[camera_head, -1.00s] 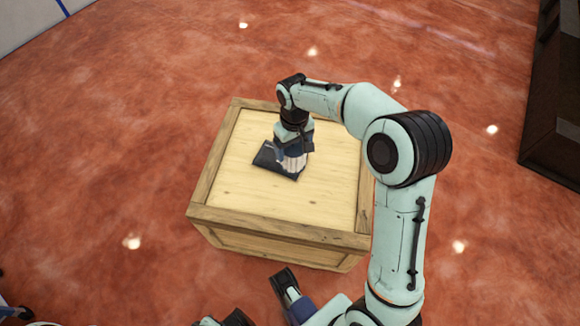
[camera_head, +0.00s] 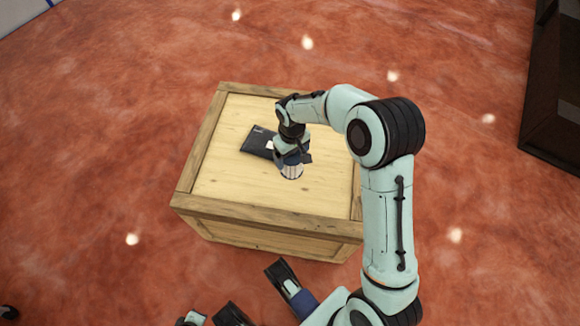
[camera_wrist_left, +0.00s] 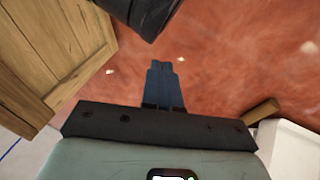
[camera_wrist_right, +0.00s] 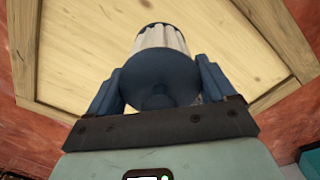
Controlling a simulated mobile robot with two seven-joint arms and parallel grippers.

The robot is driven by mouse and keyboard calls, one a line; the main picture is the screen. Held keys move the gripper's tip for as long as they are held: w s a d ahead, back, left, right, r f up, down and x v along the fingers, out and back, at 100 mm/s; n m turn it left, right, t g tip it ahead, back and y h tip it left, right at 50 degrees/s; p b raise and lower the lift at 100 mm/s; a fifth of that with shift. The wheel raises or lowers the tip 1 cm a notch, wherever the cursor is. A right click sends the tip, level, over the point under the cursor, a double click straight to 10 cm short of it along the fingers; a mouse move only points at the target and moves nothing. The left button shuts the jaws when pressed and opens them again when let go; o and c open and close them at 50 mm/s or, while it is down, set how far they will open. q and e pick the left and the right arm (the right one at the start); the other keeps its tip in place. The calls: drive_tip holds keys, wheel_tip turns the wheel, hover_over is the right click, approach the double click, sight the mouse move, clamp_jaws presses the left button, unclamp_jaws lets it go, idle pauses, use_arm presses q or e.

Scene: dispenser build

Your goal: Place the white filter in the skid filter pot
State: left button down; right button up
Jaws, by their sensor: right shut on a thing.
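The white filter (camera_head: 292,171), a ribbed white cylinder with dark blue ends, is in my right gripper (camera_head: 293,158). In the right wrist view, the filter (camera_wrist_right: 160,40) stands between the two blue fingers of my right gripper (camera_wrist_right: 158,85), which are shut on its dark blue end. In the head view it hangs over the wooden crate, just beside a dark flat piece; its height is hard to tell. My left gripper (camera_wrist_left: 165,85) has its blue fingers together and empty over the red floor. I cannot make out the skid filter pot in any view.
The wooden crate (camera_head: 225,190) has a raised frame around its pale top. A dark flat piece (camera_head: 257,141) lies on it. A dark cabinet-like block (camera_head: 555,95) stands at the far right. The red floor around the crate is mostly open.

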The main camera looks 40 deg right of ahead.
drive_tip(key=shift+f, duration=0.7)
use_arm(q)
drive_tip(key=s+f+b, duration=0.1)
drive_tip(key=s+f+g, duration=0.1)
drive_tip(key=f, duration=0.1)
drive_tip(key=shift+s+a+b, duration=0.15)
drive_tip(key=shift+a+b, duration=0.2)
drive_tip(key=shift+a, duration=0.05)
use_arm(e)
wheel_tip(320, 180, down, 5)
drive_tip(key=shift+f, duration=0.15)
use_arm(q)
drive_tip(key=shift+f, duration=0.15)
use_arm(e)
drive_tip(key=shift+f, duration=0.1)
use_arm(q)
drive_tip(key=shift+s, duration=0.1)
use_arm(e)
drive_tip(key=o, duration=1.1)
drive_tip(key=shift+c, duration=0.2)
